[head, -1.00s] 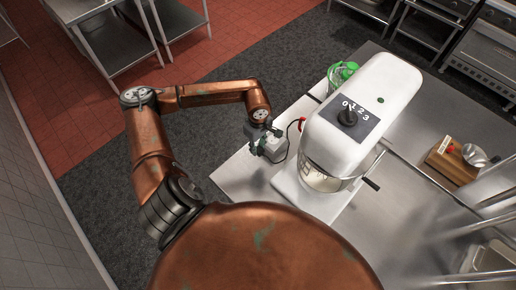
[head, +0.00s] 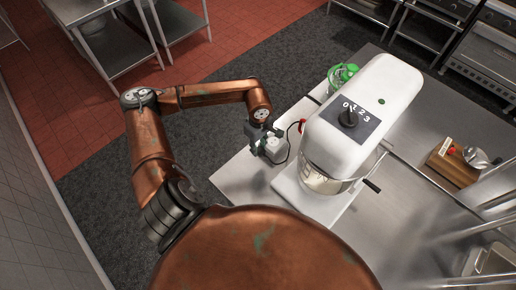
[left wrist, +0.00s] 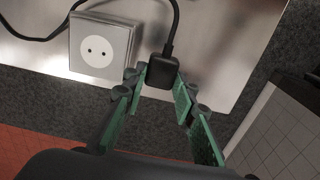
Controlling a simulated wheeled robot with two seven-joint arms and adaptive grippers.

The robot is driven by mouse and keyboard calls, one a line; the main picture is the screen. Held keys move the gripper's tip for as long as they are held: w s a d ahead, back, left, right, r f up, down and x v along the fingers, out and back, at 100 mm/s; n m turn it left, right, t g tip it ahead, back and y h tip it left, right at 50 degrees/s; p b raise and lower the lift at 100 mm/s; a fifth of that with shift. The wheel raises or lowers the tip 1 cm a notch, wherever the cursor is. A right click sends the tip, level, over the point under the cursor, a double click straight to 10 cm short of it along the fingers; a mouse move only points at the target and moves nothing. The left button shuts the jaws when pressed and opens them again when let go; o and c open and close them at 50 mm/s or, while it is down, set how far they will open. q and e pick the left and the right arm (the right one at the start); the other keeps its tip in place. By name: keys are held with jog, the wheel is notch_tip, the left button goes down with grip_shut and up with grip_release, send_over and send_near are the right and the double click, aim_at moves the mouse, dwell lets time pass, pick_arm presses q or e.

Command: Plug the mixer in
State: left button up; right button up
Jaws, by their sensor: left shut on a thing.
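The white stand mixer (head: 365,105) stands on the steel table in the head view, with a dial on its top. My left gripper (head: 264,136) is left of the mixer, close to the white socket box (head: 275,150). In the left wrist view, my left gripper (left wrist: 158,88), with green pads, is shut on the black plug (left wrist: 162,70). The plug's cable runs up out of view. The socket box (left wrist: 100,47), with its two-hole face showing empty, is just left of the plug, apart from it. The plug's pins are hidden. My right gripper is not in view.
The steel table (head: 236,180) has a bare corner below the socket box. A dark cable (head: 290,148) runs between the socket area and the mixer. A green-topped glass container (head: 342,75) stands behind the mixer. A wooden box (head: 452,162) is at the right.

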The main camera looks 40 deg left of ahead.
pick_arm(q)
jog(key=shift+w+b, duration=1.95)
jog(key=shift+w, duration=1.6)
jog(key=shift+w+b, duration=0.55)
jog(key=shift+w, duration=0.7)
jog(key=shift+f, duration=0.15)
jog(key=shift+f+b, duration=0.5)
jog(key=shift+b, duration=0.05)
jog(key=shift+f, duration=0.25)
jog(key=shift+f+b, duration=0.2)
jog(key=shift+b, duration=0.3)
